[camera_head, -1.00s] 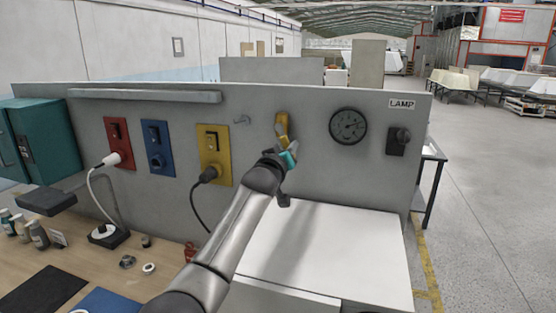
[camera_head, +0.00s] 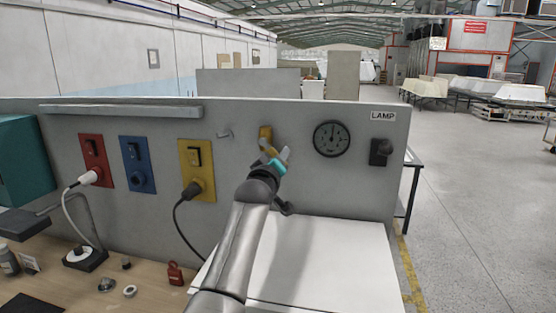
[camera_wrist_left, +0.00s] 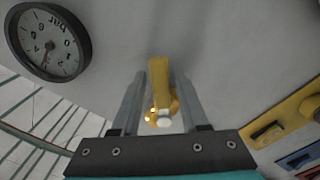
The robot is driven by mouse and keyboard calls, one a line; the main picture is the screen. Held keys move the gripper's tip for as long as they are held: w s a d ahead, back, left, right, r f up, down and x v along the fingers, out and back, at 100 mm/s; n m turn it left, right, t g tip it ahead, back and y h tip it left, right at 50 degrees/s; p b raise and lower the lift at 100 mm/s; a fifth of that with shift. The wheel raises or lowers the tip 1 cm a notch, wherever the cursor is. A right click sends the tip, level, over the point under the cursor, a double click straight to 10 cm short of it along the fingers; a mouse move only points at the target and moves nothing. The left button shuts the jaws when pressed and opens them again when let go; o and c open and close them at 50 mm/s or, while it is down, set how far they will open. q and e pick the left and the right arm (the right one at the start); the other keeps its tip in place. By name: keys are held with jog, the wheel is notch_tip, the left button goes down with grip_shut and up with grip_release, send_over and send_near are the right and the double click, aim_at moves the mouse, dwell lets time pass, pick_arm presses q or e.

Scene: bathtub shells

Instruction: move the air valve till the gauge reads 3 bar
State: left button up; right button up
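The yellow air valve lever (camera_head: 265,134) is on the grey panel, left of the round black-rimmed gauge (camera_head: 332,139). The gauge needle points about straight up in the head view; the numbers are too small to read there. In the wrist view the gauge (camera_wrist_left: 48,40) is upside down and marked "bar". My left gripper (camera_head: 275,151) is at the lever. In the wrist view its two fingers (camera_wrist_left: 163,92) stand on either side of the yellow lever (camera_wrist_left: 159,75), with narrow gaps showing, so it looks open around it. My right gripper is not in view.
A black lamp switch (camera_head: 381,152) is right of the gauge. Yellow (camera_head: 197,168), blue (camera_head: 137,163) and red (camera_head: 95,160) socket plates are to the left, with cables plugged into the yellow and red ones. A small hook (camera_head: 224,134) is left of the lever. A white surface (camera_head: 325,265) lies below.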

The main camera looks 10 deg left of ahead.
pick_arm(q)
jog(key=shift+o, duration=0.6)
jog(key=shift+s+f, duration=0.1)
jog(key=s+b, duration=0.1)
jog(key=s, duration=1.4)
jog(key=shift+a+b, duration=0.2)
jog(key=shift+b, duration=0.2)
